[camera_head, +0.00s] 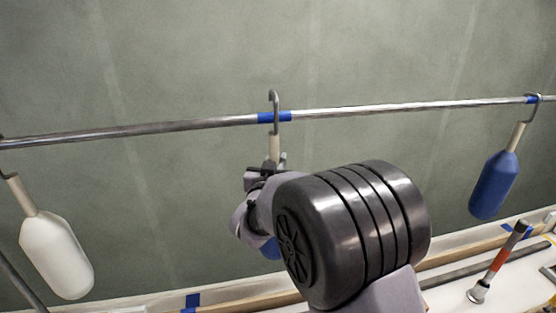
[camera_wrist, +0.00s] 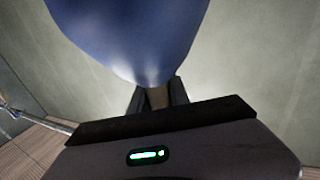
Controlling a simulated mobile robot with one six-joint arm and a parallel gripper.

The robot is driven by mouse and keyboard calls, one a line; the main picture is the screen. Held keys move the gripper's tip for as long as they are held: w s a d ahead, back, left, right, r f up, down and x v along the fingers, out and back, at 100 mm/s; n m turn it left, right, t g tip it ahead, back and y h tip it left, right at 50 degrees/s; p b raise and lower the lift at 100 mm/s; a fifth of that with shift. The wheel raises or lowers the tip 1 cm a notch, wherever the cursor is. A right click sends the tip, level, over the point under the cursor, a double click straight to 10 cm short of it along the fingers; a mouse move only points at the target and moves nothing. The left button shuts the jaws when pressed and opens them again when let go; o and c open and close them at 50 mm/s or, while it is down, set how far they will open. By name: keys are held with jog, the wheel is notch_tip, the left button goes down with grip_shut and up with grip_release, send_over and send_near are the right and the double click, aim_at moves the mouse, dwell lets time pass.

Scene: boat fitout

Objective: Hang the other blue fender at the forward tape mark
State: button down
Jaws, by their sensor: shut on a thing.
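A blue fender (camera_wrist: 130,35) fills the top of the wrist view. Its pale neck (camera_wrist: 158,97) is between the dark fingers of my gripper (camera_wrist: 158,92), which is shut on it. In the head view my gripper (camera_head: 270,172) is just below the rail, and my arm hides most of this fender; a bit of blue (camera_head: 269,249) shows. Its grey hook (camera_head: 275,103) reaches over the rail (camera_head: 390,106) at a blue tape mark (camera_head: 265,118). I cannot tell if the hook bears weight. Another blue fender (camera_head: 494,184) hangs at the right tape mark (camera_head: 531,100).
A white fender (camera_head: 57,254) hangs from the rail at the far left. Below right, a bench edge (camera_head: 519,286) holds a tool with a red band (camera_head: 500,259) and other items.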

jog(key=shift+f+b, duration=1.55)
jog(key=shift+b, duration=0.35)
jog(key=c, duration=1.1)
grip_release()
jog(key=shift+c, duration=0.2)
jog(key=s+a, duration=0.3)
jog(key=s, duration=1.4)
jog(key=s+d+f+g+y, duration=0.1)
jog(key=s+d+g, duration=0.3)
jog(key=s, duration=0.4)
jog(key=s+d+f+m+g+y+b, duration=0.1)
jog(key=s+d+f+g+y, duration=0.1)
jog(key=s, duration=0.7)
jog(key=s+d+f+m+g+y+b, duration=0.1)
jog(key=s+d+f+g, duration=0.3)
jog(key=s, duration=0.4)
jog(key=shift+s+d+g+y, duration=0.4)
jog(key=shift+d+g+y, duration=0.3)
jog(key=shift+d+g, duration=0.25)
